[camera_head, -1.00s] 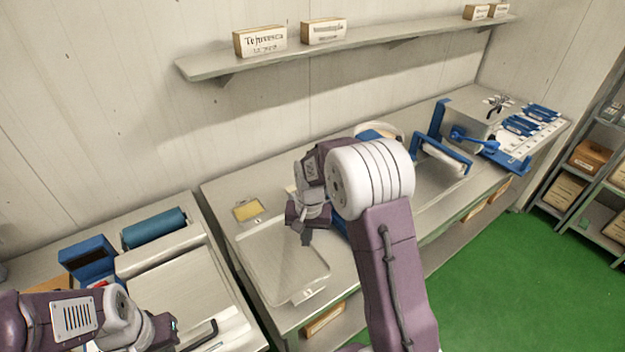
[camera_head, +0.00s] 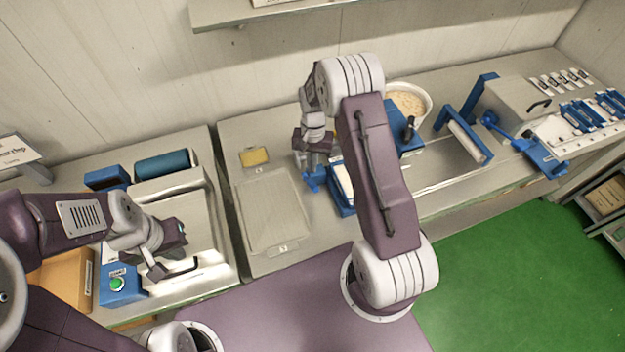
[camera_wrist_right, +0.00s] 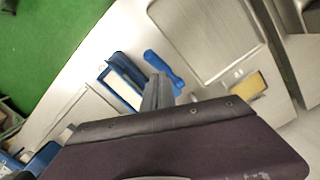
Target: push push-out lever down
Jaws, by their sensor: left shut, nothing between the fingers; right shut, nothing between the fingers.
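A blue lever (camera_head: 314,182) with a rounded grip, apparently the push-out lever, sticks out on the left side of a blue frame with a white inside (camera_head: 343,186). In the right wrist view the lever (camera_wrist_right: 164,68) lies just beyond my fingers, beside the blue frame (camera_wrist_right: 122,80). My right gripper (camera_head: 315,163) is shut and empty, close above the lever; contact cannot be told. It also shows in the right wrist view (camera_wrist_right: 157,92). My left gripper (camera_head: 158,270) is shut and empty over the left machine, near its black handle.
A flat metal tray (camera_head: 268,215) and a yellow block (camera_head: 254,157) lie left of the lever. A white bowl (camera_head: 425,95) stands behind my right arm. A blue frame (camera_head: 465,138) and a steel box (camera_head: 515,103) stand farther right. Green floor is clear in front.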

